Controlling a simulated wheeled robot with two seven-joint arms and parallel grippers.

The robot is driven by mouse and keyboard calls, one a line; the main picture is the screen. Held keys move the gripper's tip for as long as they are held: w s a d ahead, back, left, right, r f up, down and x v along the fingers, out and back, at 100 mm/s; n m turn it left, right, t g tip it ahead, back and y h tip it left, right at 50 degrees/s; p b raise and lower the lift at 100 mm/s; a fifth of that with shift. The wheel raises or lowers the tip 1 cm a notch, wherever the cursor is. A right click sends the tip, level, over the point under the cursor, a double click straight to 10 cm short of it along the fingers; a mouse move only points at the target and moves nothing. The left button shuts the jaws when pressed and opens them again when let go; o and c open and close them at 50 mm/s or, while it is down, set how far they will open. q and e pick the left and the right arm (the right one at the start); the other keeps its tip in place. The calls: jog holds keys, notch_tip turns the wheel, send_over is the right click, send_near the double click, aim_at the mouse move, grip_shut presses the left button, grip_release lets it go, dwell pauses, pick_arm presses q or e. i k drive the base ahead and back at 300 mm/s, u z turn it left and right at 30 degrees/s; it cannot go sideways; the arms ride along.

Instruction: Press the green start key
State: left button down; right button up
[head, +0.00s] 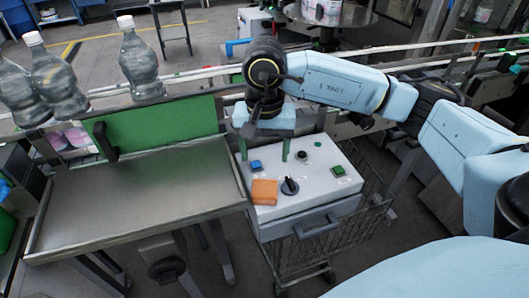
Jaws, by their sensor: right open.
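The green start key (338,170) is a small square key at the right side of the sloped top of a pale grey control box (325,190). My right gripper (264,153) points down over the far left part of this box, with its two fingers spread apart and nothing between them. It is to the left of the green key and apart from it. Whether the fingertips touch the panel, I cannot tell. My left gripper is not in view.
The panel also bears a blue key (255,166), a black rotary knob (289,186), a small dark button (302,155) and an orange block (264,192). A wire cart (375,205) surrounds the box. A bare metal table (140,200) stands left; bottles (140,60) line the conveyor behind.

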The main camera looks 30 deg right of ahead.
aim_at(338, 170)
jog(key=z, duration=1.3)
